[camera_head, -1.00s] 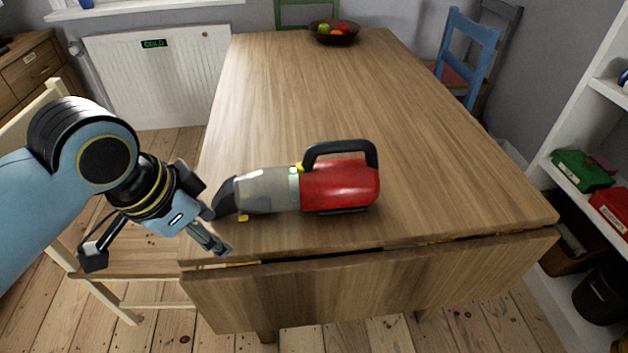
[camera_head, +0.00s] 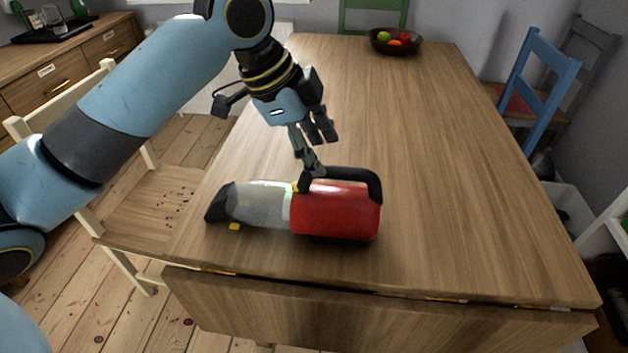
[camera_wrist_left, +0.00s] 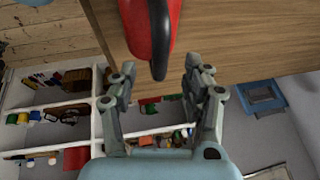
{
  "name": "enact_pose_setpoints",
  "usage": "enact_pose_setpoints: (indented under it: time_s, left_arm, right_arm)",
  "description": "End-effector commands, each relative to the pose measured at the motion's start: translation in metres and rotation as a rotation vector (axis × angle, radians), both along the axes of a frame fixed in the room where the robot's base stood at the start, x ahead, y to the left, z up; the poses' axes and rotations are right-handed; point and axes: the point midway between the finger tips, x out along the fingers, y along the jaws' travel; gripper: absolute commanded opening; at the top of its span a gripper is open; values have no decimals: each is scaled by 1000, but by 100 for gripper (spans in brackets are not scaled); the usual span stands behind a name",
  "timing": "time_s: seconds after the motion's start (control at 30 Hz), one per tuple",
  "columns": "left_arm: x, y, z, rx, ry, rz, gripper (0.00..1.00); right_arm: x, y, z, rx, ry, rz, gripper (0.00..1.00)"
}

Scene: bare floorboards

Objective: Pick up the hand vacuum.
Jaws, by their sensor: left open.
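The hand vacuum (camera_head: 338,212) lies on the wooden table near its front edge. It has a red body, a clear grey front with a dark nozzle pointing left, and a black handle (camera_head: 350,175) on top. My left gripper (camera_head: 318,156) is open and empty, just above and behind the handle's left part. One finger overlaps the handle in the head view; I cannot tell if it touches. In the left wrist view, the vacuum's red body and black handle (camera_wrist_left: 160,45) show at the top, between and beyond the open fingers (camera_wrist_left: 163,82). My right gripper is not in view.
A fruit bowl (camera_head: 396,42) stands at the table's far end. A cream chair (camera_head: 150,200) is at the left side and a blue chair (camera_head: 535,85) at the right. The table top (camera_head: 450,170) right of the vacuum is clear.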

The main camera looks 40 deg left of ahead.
Motion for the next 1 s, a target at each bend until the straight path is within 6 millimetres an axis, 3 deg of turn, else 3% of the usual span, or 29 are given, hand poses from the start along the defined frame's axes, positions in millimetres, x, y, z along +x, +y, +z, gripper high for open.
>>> enact_pose_setpoints:
  time_s: [0.17, 0.43, 0.73, 1.0]
  left_arm:
    - [4, -3, -14, -1, 3, 1, 50]
    - [16, -8, -52, -1, 2, 2, 50]
    - [19, -9, -58, 2, 0, 1, 50]
    - [19, -9, -58, 2, 0, 1, 17]
  right_arm:
    - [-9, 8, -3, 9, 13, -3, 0]
    - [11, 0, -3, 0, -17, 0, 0]
    - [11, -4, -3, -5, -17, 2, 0]
    - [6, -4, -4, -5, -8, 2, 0]
